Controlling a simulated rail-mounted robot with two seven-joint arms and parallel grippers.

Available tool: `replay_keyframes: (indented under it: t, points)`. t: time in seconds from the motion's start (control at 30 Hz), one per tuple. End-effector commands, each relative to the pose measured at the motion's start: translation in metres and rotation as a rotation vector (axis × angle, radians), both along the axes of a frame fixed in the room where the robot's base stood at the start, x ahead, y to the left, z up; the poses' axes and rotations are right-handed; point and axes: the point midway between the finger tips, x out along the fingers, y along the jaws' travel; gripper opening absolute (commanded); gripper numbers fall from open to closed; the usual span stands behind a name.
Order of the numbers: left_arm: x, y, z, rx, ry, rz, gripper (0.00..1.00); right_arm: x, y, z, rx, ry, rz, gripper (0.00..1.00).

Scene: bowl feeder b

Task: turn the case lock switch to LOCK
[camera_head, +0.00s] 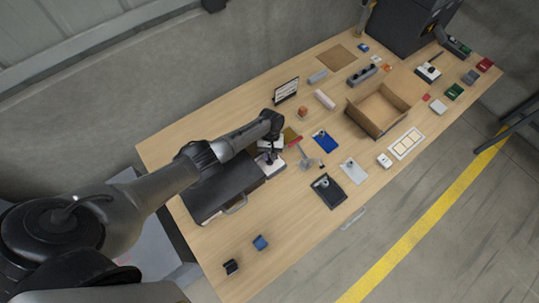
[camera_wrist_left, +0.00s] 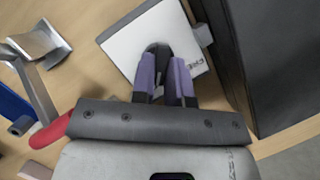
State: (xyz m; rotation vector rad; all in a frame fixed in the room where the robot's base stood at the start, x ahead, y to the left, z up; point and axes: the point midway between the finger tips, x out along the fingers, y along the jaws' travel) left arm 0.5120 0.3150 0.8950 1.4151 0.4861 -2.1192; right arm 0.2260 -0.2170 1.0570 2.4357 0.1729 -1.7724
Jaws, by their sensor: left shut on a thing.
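The case lock switch is a white plate (camera_wrist_left: 122,52) with a dark knob (camera_wrist_left: 157,48) on it. Its white block (camera_head: 271,170) also shows in the head view, against the right end of a black case (camera_head: 222,190). My left gripper (camera_wrist_left: 164,66) is shut on the knob, its purple-padded fingers on either side of it. In the head view the left gripper (camera_head: 268,157) hides most of the switch. Lettering at the plate's edge is partly covered, and I cannot read which way the knob points. My right gripper is out of view.
A hammer (camera_head: 308,159) with a red handle lies just right of the switch, close to the left gripper. A blue plate (camera_head: 326,142), a black tray (camera_head: 328,191) and an open cardboard box (camera_head: 377,110) stand further right. The table's front-left area is mostly clear.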

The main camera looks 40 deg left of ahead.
Motion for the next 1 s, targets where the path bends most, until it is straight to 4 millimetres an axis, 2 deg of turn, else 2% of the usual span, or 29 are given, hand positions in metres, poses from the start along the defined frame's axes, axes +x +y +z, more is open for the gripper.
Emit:
replay_keyframes:
  t: [0.3,0.77,0.8,1.0]
  points:
    - [0.0003,-0.0009,-0.0003,0.0,0.0,-0.08,0.0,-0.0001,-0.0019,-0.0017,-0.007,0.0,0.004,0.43]
    - [0.0002,-0.001,-0.0003,0.0,0.0,-0.091,0.0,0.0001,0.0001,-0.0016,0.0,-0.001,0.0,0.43]
    - [0.0001,-0.0009,-0.0003,0.0,0.0,-0.091,0.17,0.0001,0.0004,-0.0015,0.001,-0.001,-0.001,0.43]
    - [0.0003,-0.0008,-0.0002,0.0,0.0,-0.09,0.36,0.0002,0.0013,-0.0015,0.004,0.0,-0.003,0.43]
